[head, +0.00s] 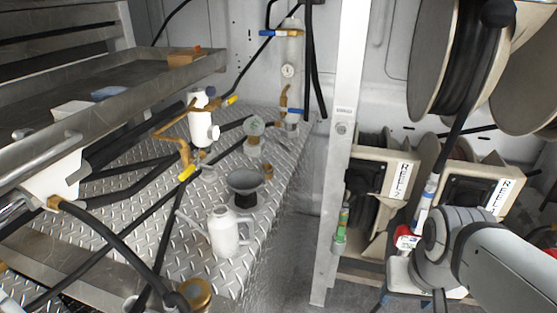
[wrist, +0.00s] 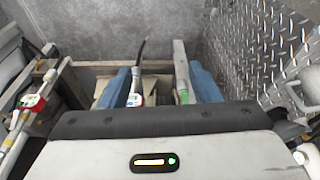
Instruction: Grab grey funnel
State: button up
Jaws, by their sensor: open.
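The grey funnel (head: 245,184) is dark, with a wide round rim facing up. It stands on the diamond-plate shelf in the head view, just behind a white jug (head: 224,232). I cannot make out the funnel in the wrist view. My gripper (wrist: 164,84) shows in the wrist view with its two blue fingers spread apart and nothing held between them.
A white upright post (head: 340,150) stands between the shelf and the reels. Black hoses cross the shelf left of the funnel. A metal tray (head: 130,92) overhangs at upper left.

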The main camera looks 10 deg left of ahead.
aim_at(243, 182)
jog(key=z, duration=1.95)
jog(key=i, duration=1.35)
jog(key=u, duration=2.35)
jog(key=k, duration=0.1)
jog(key=u, duration=1.5)
jog(key=i, duration=0.2)
jog(key=u, duration=0.15)
